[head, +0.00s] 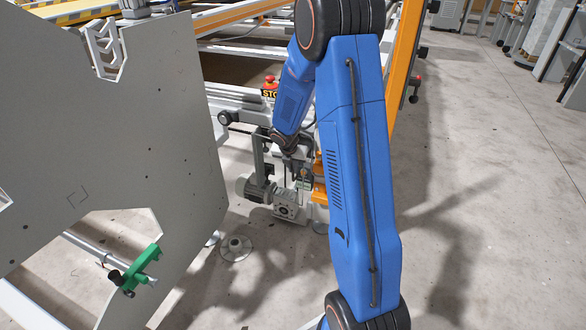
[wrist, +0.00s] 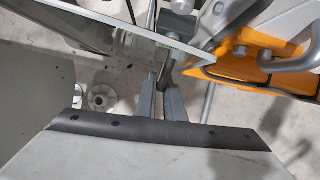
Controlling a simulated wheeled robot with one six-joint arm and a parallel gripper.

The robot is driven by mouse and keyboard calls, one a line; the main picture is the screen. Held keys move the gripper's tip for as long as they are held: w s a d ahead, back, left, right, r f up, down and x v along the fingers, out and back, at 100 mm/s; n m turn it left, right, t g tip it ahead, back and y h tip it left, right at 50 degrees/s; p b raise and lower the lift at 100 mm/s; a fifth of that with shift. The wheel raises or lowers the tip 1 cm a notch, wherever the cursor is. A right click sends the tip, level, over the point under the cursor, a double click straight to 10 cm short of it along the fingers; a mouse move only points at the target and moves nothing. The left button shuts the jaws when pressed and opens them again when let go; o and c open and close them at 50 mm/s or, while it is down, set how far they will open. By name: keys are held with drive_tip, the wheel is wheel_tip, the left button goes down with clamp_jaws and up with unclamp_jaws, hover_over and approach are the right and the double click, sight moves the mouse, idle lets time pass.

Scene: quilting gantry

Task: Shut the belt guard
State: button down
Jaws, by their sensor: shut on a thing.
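An orange cover with a grey bar handle, which looks like the belt guard (wrist: 228,64), is at the upper right of the wrist view. In the head view, orange parts (head: 320,190) show low on the machine, partly hidden by my arm. My gripper (wrist: 164,80) has its two dark fingers shut on a narrow grey bar, just left of the orange cover. The gripped end is mostly hidden between the fingertips, and I cannot tell whether the bar belongs to the guard. A pale panel edge crosses just beyond the fingers. How far the guard stands open is unclear.
A grey motor and gearbox (head: 285,205) sit below my wrist. A red stop button (head: 270,83) is on the frame behind. A large grey side plate (head: 110,130) with a green clamp (head: 138,270) stands at left. The floor (head: 480,210) at right is clear.

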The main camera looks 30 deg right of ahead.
drive_tip(key=shift+d, duration=0.1)
idle(0.8)
drive_tip(key=shift+w+d, duration=0.3)
drive_tip(key=shift+d, duration=0.25)
drive_tip(key=shift+w+d, duration=0.25)
drive_tip(key=shift+d, duration=0.25)
drive_tip(key=c, duration=1.9)
unclamp_jaws()
drive_tip(key=shift+d, duration=0.1)
drive_tip(key=shift+o, duration=0.2)
drive_tip(key=v, duration=1.7)
drive_tip(key=shift+r, duration=0.2)
